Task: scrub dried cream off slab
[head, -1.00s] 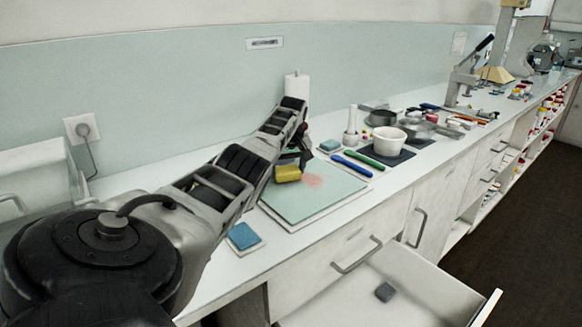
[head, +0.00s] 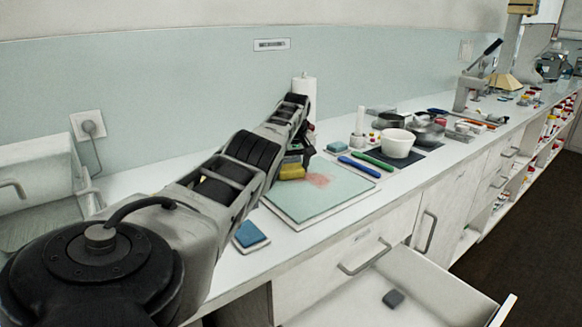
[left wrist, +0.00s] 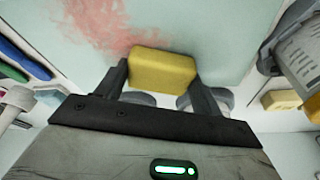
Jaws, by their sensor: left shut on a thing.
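The slab (head: 310,205) is a pale green square board on the white counter. A faint pinkish-red smear of dried cream (head: 318,180) marks its right rear part; the smear also shows in the left wrist view (left wrist: 110,25). My left gripper (head: 294,165) is shut on a yellow sponge (head: 291,172) at the slab's rear, just left of the smear. In the left wrist view the sponge (left wrist: 162,70) sits between both fingers, beside the smear's edge. Whether it touches the slab is hard to tell. My right gripper is not in view.
A blue sponge (head: 249,234) lies left of the slab. Blue (head: 359,167) and green (head: 372,159) handled tools lie to its right, before a white bowl (head: 396,143). A paper towel roll (head: 305,90) stands behind. An open drawer (head: 375,300) juts out in front.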

